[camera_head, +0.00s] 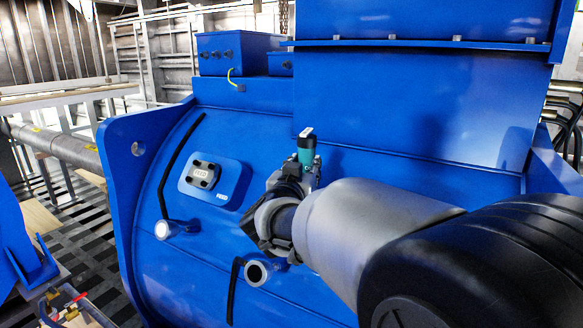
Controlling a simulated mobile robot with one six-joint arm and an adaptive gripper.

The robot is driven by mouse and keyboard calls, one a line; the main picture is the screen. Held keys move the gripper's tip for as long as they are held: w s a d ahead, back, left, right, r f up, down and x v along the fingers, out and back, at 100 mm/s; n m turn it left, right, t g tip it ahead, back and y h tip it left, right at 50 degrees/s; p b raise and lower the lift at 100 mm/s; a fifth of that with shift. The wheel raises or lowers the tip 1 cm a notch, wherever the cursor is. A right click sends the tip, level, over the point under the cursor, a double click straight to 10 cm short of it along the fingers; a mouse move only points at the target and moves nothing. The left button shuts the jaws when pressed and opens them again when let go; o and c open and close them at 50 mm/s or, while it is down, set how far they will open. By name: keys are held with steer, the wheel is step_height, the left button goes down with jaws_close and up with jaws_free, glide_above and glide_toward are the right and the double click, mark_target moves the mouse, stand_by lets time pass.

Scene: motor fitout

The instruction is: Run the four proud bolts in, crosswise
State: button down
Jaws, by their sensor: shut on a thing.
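A small grey cover marked FEED (203,174) sits on a raised blue pad (228,190) on the curved motor side. Dark bolt heads show at its corners; they are too small to tell how far each stands out. My gripper (301,176) is to the right of the cover, apart from it, and is shut on a teal power tool (306,156) with a black and white top end. The tool's lower part and working tip are hidden behind my gripper and wrist.
Two pipe stubs (171,229) (262,272) stick out below the pad, with black strips beside them. A blue end flange (125,165) stands at left, and blue boxes (236,53) sit above. A clear bin (75,308) with small items is at lower left.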

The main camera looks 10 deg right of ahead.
mark_target(305, 149)
steer(key=shift+f, duration=0.3)
steer(key=shift+s, duration=0.1)
steer(key=shift+w+r+p, duration=0.2)
steer(key=shift+r+p, duration=0.8)
steer(key=shift+r, duration=0.2)
step_height(305, 149, up, 2)
steer(key=shift+s+r+p, duration=0.15)
steer(key=shift+r+p, duration=0.05)
steer(key=shift+p, duration=0.9)
steer(key=shift+f, duration=0.1)
steer(key=c, duration=1.7)
jaws_free()
jaws_close()
